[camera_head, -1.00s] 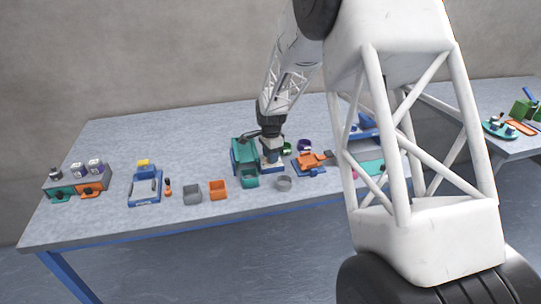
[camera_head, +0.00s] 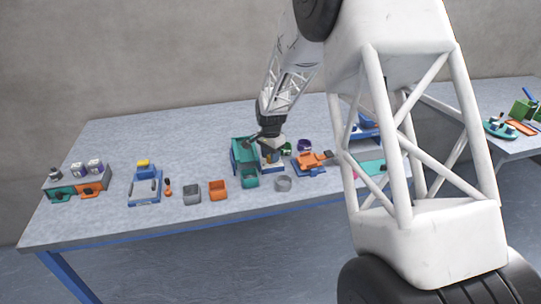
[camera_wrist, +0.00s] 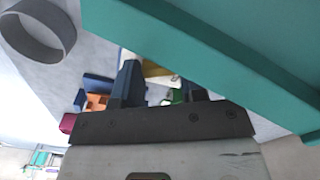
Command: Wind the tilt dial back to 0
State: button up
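A teal tray-like device (camera_head: 241,155) with a blue edge stands at the middle of the table. My gripper (camera_head: 268,146) points down at its right side, close above a small blue-based part.
In front stand a teal bin (camera_head: 249,179), a grey ring (camera_head: 283,184), an orange bin (camera_head: 217,190) and a grey bin (camera_head: 192,194). An orange device (camera_head: 312,160) is close on the right. The table is clear at back left.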

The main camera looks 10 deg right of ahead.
jog(key=o, duration=0.4)
jog(key=shift+r, duration=0.1)
jog(key=shift+r, duration=3.8)
jog(key=shift+c, duration=0.4)
